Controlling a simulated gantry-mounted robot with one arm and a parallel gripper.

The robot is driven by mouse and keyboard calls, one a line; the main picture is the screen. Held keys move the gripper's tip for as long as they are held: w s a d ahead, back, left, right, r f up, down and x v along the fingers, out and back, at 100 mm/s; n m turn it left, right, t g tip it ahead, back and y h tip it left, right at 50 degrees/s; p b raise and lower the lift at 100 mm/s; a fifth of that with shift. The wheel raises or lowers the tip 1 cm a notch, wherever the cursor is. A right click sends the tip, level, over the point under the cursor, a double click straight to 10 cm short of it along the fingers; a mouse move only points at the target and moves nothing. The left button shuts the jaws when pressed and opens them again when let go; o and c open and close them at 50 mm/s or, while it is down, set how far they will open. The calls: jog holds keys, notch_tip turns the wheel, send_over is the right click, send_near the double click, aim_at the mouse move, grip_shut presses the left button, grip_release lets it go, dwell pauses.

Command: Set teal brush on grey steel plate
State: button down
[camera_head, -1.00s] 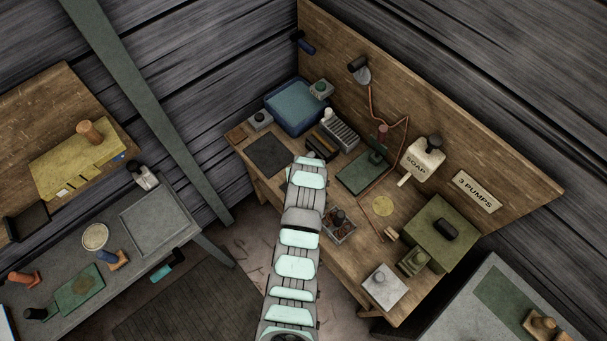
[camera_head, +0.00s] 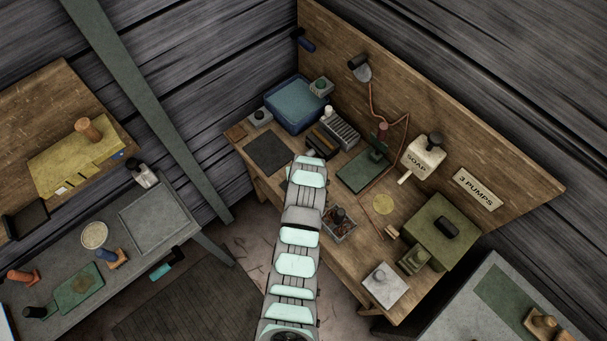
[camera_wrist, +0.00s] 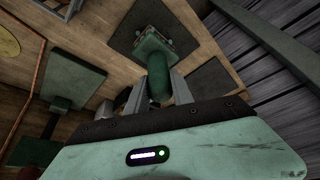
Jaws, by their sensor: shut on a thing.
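In the wrist view my gripper (camera_wrist: 157,84) is shut on the dark teal-green handle of the teal brush (camera_wrist: 158,68). The brush's wider head is beyond the fingers, against a dark grey-brown flat square (camera_wrist: 122,34); I cannot tell whether they touch. Which square is the grey steel plate is not clear.
A green press-like stand (camera_head: 364,170) and a small open box (camera_head: 338,228) of dark items stand right of my arm. A blue tray (camera_head: 294,105) is at the back. A soap bottle (camera_head: 423,158) is by the back panel. The left bench (camera_head: 155,255) is apart.

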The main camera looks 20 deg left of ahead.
jog(key=c, duration=1)
grip_release()
jog(key=b+v, duration=0.2)
jog(key=v, duration=0.8)
jog(key=shift+s+r, duration=0.15)
jog(key=shift+r, duration=0.2)
